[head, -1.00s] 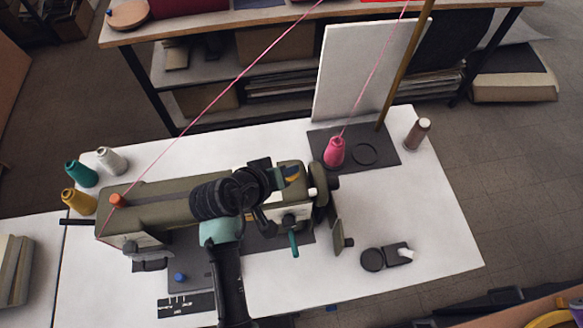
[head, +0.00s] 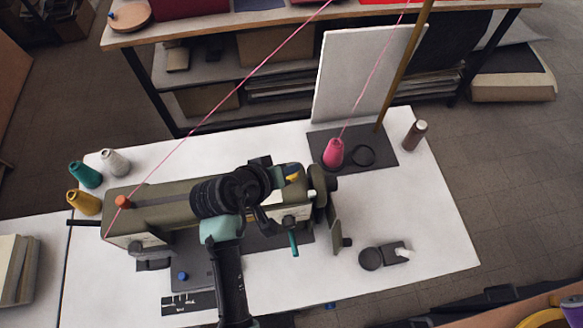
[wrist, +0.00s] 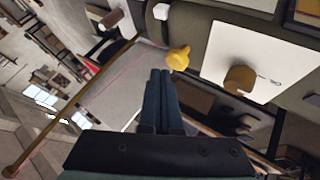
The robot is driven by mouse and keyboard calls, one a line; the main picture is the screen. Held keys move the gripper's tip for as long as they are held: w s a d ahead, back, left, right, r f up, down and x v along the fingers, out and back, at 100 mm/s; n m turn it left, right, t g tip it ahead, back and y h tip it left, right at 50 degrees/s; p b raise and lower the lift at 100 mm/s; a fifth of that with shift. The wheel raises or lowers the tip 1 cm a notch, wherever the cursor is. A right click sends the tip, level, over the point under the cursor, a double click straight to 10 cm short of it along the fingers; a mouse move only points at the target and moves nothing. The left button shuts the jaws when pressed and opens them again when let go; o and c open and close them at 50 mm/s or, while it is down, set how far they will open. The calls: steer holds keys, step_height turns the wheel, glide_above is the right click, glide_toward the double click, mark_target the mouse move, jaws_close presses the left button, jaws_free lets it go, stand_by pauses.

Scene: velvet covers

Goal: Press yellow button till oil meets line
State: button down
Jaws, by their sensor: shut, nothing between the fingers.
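The yellow button (wrist: 178,58) is a rounded knob in the wrist view, just up and right of my fingertips. My gripper (wrist: 160,72) is shut and empty, its dark fingers pointing toward the button with a small gap in the picture; I cannot tell whether they touch. A yellow spot (head: 292,176) shows on the olive sewing machine (head: 160,200) in the head view, where my arm hides part of the machine. A white panel (wrist: 225,50) in the wrist view carries a brown round disc (wrist: 240,80) and a small dark mark beside it. No oil level or line is legible.
The machine stands on a white table (head: 430,230). A pink thread cone (head: 333,152) and brown spool (head: 415,134) are at the back right. Teal, white and mustard cones (head: 84,202) are at the left. Pink thread runs overhead. The table's right front is mostly clear.

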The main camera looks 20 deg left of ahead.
steer(key=shift+r, duration=0.1)
step_height(320, 180, up, 5)
steer(key=p, duration=0.5)
stand_by(0.9)
steer(key=w+r+m+t+y+b, duration=0.2)
steer(key=w+r+t+b, duration=0.2)
steer(key=w+r, duration=0.5)
steer(key=w+d+r+m+t+y+b, duration=0.1)
steer(key=d+r+t+b, duration=0.15)
steer(key=r, duration=0.75)
steer(key=d+r+m+t+b, duration=0.1)
steer(key=d+r+t+b, duration=0.15)
steer(key=r, duration=0.65)
steer(key=s+d+r+t+b, duration=0.1)
steer(key=s+d+r+t, duration=0.2)
steer(key=r, duration=0.4)
steer(key=s+d+r+m+t+b, duration=0.1)
steer(key=s+d+r+t, duration=0.2)
steer(key=s+r, duration=0.3)
steer(key=s+d+r+m+t+b, duration=0.1)
steer(key=s+d+r+t, duration=0.2)
steer(key=s+r, duration=0.2)
step_height(320, 180, up, 3)
steer(key=shift+r+t+h+b, duration=0.15)
steer(key=shift+t+h+b, duration=0.15)
